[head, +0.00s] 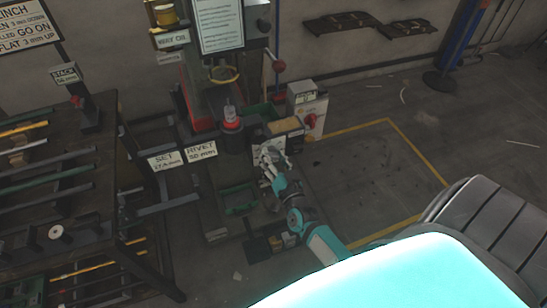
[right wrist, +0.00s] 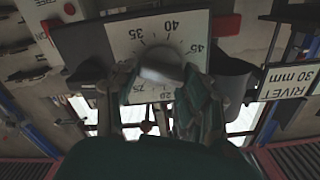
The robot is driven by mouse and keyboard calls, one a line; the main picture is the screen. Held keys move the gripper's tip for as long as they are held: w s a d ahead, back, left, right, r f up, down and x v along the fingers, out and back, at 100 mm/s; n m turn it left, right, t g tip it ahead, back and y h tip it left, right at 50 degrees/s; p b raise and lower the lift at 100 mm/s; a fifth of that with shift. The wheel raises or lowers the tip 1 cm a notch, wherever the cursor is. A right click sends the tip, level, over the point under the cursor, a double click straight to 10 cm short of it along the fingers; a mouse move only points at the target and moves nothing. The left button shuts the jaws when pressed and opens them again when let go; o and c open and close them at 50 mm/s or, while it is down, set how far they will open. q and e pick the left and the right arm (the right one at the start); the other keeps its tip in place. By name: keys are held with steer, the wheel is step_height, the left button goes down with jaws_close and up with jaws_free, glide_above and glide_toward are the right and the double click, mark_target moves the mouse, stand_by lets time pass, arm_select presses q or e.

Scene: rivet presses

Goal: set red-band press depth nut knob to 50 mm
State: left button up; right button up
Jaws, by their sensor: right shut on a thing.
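The press (head: 205,105) with red parts stands at the upper middle of the head view. Its depth knob (right wrist: 160,68), a rounded grey knob, sits on a pale dial plate (right wrist: 185,28) in the right wrist view. My right gripper (head: 273,158) is at the press's lower right side. In the wrist view its fingers (right wrist: 160,85) lie on both sides of the knob, shut on it. The pointer and the set value cannot be made out. My left gripper is not in view.
A sign reading RIVET (head: 201,149) stands beside a SET sign (head: 165,159); the wrist view shows 30 mm on the RIVET sign. A green bin (head: 238,199) is below. A rack of bars (head: 50,175) stands left. Yellow-lined floor (head: 370,170) at right is clear.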

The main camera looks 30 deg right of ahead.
steer(key=shift+m, duration=0.5)
steer(key=o, duration=1.2)
steer(key=shift+c, duration=0.2)
steer(key=v, duration=1.2)
